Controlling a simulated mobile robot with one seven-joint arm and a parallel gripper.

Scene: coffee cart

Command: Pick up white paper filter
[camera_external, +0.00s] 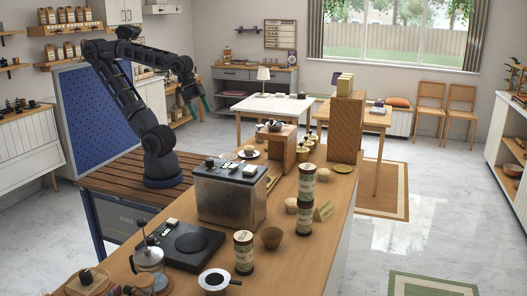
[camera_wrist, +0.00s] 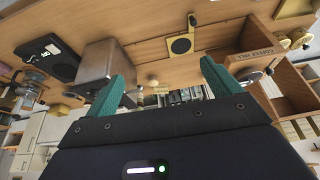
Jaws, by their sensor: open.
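No white paper filter can be told for certain. A small cream fluted cup (camera_external: 291,205), which may be a paper filter, sits on the wooden counter (camera_external: 330,190) beside the printed canisters (camera_external: 306,184). Similar pale shapes (camera_external: 303,155) sit farther back near the wooden stand. A brown cup (camera_external: 271,237) of similar form stands nearer the front. My gripper (camera_external: 199,107) is raised high at the left, well apart from these. In the wrist view its green fingers (camera_wrist: 165,82) are spread with nothing between them.
A metal-sided machine (camera_external: 232,197) stands mid-counter between my arm and the pale cups. A black scale (camera_external: 184,244), a glass press (camera_external: 149,256) and a white-and-black dripper (camera_external: 214,281) stand at the front. A tall wooden box (camera_external: 346,128) stands at the far end.

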